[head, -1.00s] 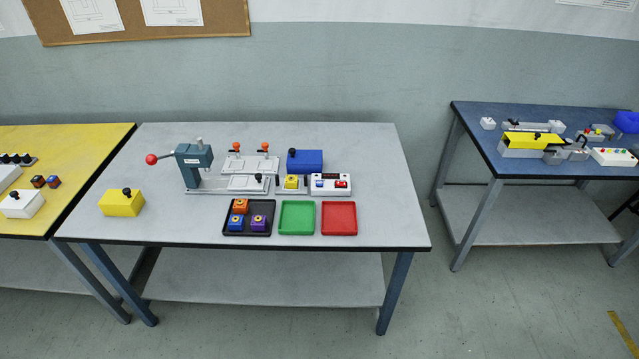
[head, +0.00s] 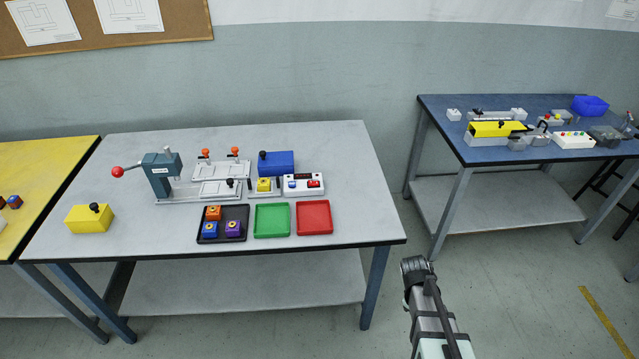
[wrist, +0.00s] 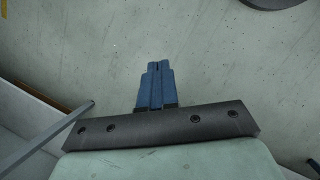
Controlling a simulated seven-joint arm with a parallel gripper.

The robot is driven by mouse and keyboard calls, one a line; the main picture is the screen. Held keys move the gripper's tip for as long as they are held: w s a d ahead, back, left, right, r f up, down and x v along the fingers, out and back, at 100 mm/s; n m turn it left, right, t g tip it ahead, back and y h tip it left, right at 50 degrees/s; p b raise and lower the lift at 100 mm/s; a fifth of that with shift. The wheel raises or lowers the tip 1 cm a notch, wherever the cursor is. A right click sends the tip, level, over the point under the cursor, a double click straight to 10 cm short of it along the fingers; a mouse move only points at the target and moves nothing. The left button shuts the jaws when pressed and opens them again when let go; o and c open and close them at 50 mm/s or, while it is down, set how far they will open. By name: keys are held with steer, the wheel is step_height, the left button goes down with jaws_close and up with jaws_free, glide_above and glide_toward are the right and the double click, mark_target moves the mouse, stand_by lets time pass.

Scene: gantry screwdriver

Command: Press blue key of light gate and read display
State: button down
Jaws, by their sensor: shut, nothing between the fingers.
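A white box (head: 304,189) with a blue key, a red key and a small dark display stands at the right of the grey table's fixtures in the head view. The display is too small to read, and I cannot tell for sure that this box is the light gate. My gripper (wrist: 157,66) has blue fingers and is shut and empty in the wrist view, over bare floor. In the head view my arm shows at the lower right, in front of and beyond the grey table's right edge, well away from the box.
The grey table (head: 345,150) also holds a lever press (head: 162,172), a yellow block (head: 89,219), a blue block (head: 276,163), a black tray (head: 243,236), a green tray (head: 272,220) and a red tray (head: 314,217). A blue table (head: 445,110) with several devices stands right. Floor between is clear.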

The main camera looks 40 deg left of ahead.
steer(key=a+r+n+t, duration=0.1)
steer(key=a+r+n, duration=0.1)
steer(key=a+r, duration=0.4)
steer(key=a+r+n+t, duration=0.1)
steer(key=a+r+n, duration=0.2)
steer(key=a+r, duration=0.3)
steer(key=a+r+n+t+y, duration=0.1)
steer(key=a+r+n+t, duration=0.1)
steer(key=a+r, duration=0.4)
steer(key=shift+a+r, duration=0.15)
steer(key=shift+a, duration=1.15)
steer(key=shift+a+r, duration=0.1)
steer(key=shift+a, duration=1.15)
steer(key=w+a+r, duration=0.1)
steer(key=a, duration=0.4)
steer(key=w+a+r+t, duration=0.1)
steer(key=a+r, duration=0.1)
steer(key=a, duration=0.3)
steer(key=w+a+r+n+t, duration=0.1)
steer(key=a+r, duration=0.1)
steer(key=a, duration=0.3)
steer(key=shift+w+a+r+y, duration=0.1)
steer(key=shift+w+a+y, duration=0.1)
steer(key=shift+y, duration=0.1)
step_height(320, 180, up, 8)
steer(key=n+t+y, duration=0.1)
steer(key=t, duration=0.2)
glide_above(290, 185)
steer(key=shift+f, duration=4.4)
steer(key=shift+f, duration=0.15)
